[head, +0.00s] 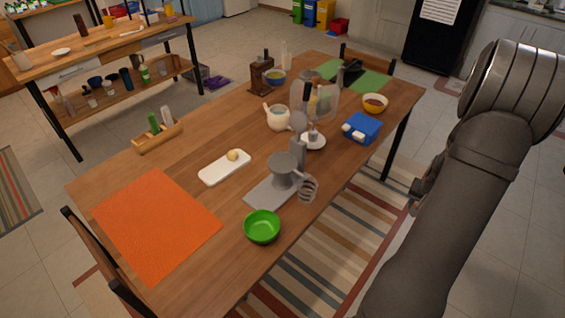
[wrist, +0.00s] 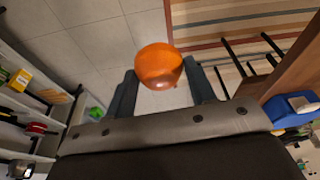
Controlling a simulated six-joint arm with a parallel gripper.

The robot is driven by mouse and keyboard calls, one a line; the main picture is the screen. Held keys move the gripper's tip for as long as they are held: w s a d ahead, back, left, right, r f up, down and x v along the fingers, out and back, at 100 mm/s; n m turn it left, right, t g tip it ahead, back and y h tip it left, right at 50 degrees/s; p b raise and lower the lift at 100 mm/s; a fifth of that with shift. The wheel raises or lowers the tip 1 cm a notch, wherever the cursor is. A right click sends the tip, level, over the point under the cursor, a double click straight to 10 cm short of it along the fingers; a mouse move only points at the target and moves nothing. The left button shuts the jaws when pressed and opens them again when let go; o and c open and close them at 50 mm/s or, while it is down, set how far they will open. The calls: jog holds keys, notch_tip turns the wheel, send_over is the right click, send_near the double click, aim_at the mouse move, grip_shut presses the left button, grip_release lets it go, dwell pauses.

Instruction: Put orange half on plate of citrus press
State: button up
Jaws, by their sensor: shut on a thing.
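The orange half (wrist: 158,64) shows in the wrist view between the two dark fingers of my gripper (wrist: 160,76), which is shut on it. My gripper holds it over the floor beside the table, away from the citrus press. The grey citrus press (head: 283,172) stands on the table near its front edge in the head view, with a flat base and an upright post. The press is not seen in the wrist view. In the head view my arm fills the right side, and the orange half cannot be made out there.
A white board (head: 224,168) with a small pale-yellow piece lies left of the press. A blue box (head: 361,128) is at the right. An orange mat (head: 155,222) covers the left end.

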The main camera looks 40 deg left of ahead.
jog(key=s+d+f, duration=0.2)
jog(key=s, duration=0.1)
jog(key=s+a+r+n+g+y, duration=0.1)
jog(key=s+a+r+n, duration=0.4)
jog(key=a, duration=0.6)
jog(key=a+r+n+y, duration=0.1)
jog(key=a+r+n, duration=0.2)
jog(key=a+r, duration=0.65)
jog(key=s+a+r+n+g, duration=0.1)
jog(key=s+a+r+n, duration=0.3)
jog(key=a, duration=0.9)
send_over(281, 161)
jog(key=d, duration=0.1)
jog(key=x, duration=0.2)
jog(key=d+x, duration=0.1)
jog(key=x, duration=0.2)
jog(key=shift+s+d+f, duration=0.1)
jog(key=shift+f, duration=0.2)
jog(key=shift+s+a+f, duration=0.1)
jog(key=shift+a+f, duration=0.15)
jog(key=shift+f, duration=0.1)
jog(key=shift+d+x, duration=0.15)
jog(key=shift+x, duration=0.75)
jog(key=shift+d+x, duration=0.2)
jog(key=shift+x, duration=0.7)
jog(key=shift+s+f, duration=0.15)
